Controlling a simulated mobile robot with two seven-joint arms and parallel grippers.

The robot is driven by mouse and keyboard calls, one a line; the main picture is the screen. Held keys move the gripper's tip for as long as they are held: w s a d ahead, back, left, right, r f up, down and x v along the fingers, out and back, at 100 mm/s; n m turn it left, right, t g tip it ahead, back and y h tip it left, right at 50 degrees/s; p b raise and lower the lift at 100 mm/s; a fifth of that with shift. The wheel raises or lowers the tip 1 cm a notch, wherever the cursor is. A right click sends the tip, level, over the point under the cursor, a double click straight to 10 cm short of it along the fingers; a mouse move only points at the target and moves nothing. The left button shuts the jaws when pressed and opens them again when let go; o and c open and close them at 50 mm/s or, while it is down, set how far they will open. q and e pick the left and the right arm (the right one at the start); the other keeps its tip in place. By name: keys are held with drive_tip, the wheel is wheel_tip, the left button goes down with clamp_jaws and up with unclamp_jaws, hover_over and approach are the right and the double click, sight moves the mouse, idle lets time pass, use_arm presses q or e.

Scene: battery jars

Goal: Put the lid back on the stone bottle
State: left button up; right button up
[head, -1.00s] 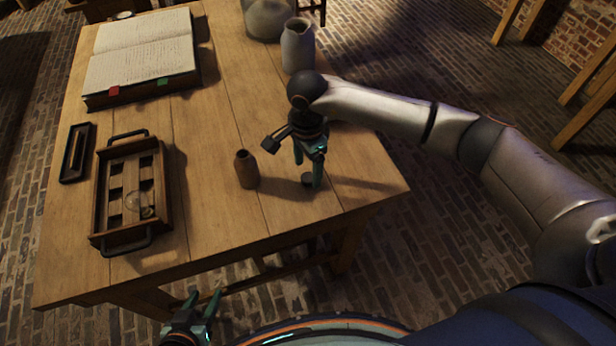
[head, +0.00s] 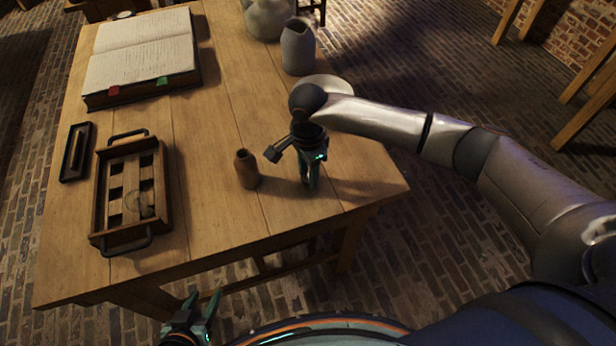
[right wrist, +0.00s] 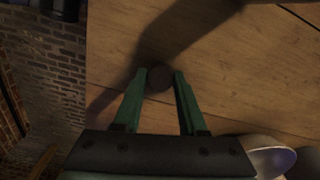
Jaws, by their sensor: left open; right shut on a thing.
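A small brown bottle (head: 247,169), which looks like the stone bottle, stands upright near the table's front edge with its narrow mouth uncovered. My right gripper (head: 310,184) points down at the table a little to the right of the bottle. In the right wrist view its green fingers are shut on a small dark round lid (right wrist: 158,79). The lid is mostly hidden by the fingers in the head view, and I cannot tell whether it still touches the table. My left gripper (head: 205,303) is open and empty, below the table's front edge.
A wooden tray (head: 98,215) with raised handles holds a clear round glass piece (head: 147,204). A narrow dark case (head: 75,152) and an open book (head: 140,55) lie at left. The table (head: 210,215) is clear around the bottle.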

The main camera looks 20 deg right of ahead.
clamp_jaws()
drive_tip(key=shift+r, duration=0.1)
drive_tip(key=shift+r, duration=0.25)
wheel_tip(320, 180, up, 2)
drive_tip(key=shift+w+r, duration=0.1)
drive_tip(key=s+a+r+b, duration=0.1)
drive_tip(key=s+a+r, duration=0.2)
drive_tip(key=a+r, duration=0.7)
drive_tip(key=a, duration=0.3)
drive_tip(key=shift+s+a, duration=0.25)
drive_tip(key=shift+s, duration=0.15)
